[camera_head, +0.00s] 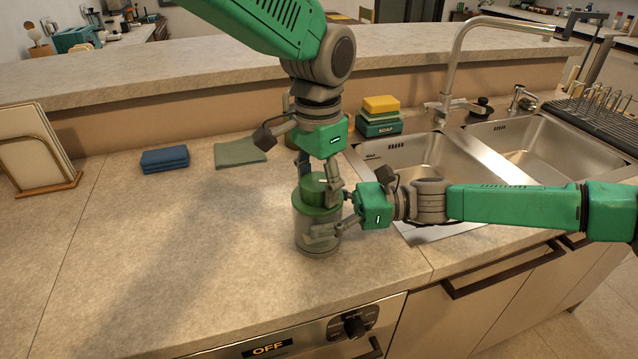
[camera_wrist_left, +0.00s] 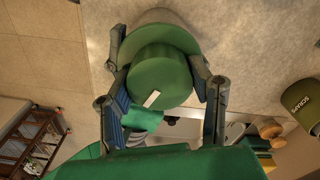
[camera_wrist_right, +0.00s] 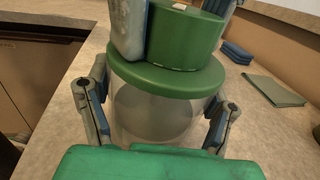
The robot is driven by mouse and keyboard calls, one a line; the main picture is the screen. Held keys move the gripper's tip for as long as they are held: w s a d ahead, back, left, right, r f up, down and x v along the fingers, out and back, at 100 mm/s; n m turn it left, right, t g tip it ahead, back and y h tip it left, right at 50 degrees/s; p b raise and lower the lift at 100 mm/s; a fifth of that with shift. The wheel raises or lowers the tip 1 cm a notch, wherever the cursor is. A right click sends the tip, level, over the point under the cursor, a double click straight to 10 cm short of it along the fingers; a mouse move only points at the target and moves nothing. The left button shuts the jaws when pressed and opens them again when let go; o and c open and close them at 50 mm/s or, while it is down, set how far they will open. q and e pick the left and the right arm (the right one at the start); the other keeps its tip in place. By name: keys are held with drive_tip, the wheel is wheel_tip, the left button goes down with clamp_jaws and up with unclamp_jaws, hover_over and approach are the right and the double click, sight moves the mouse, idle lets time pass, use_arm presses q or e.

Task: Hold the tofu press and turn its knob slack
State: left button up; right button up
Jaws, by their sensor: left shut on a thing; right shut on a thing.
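The tofu press (camera_head: 304,228) stands upright on the counter, a clear cylinder with a green lid and a green round knob (camera_head: 313,184) on top. My left gripper (camera_head: 318,182) comes from above and is shut on the knob, one finger on each side. In the left wrist view the knob (camera_wrist_left: 160,76) has a white mark on its top. My right gripper (camera_head: 326,232) comes from the right and is shut around the clear body below the lid. In the right wrist view its fingers flank the body (camera_wrist_right: 150,110), under the lid (camera_wrist_right: 165,78).
The sink (camera_head: 425,165) with its tap lies to the right. A soap box with sponges (camera_head: 381,118), a green cloth (camera_head: 240,152) and a folded blue cloth (camera_head: 165,158) lie behind. Boards in a rack (camera_head: 35,150) stand far left. The left counter is clear.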

sight(319, 180)
use_arm(q)
drive_tip(key=shift+w+r, duration=0.1)
drive_tip(key=o, duration=1.2)
drive_tip(key=shift+c, duration=0.2)
wheel_tip(319, 180, up, 12)
drive_tip(key=shift+d, duration=0.1)
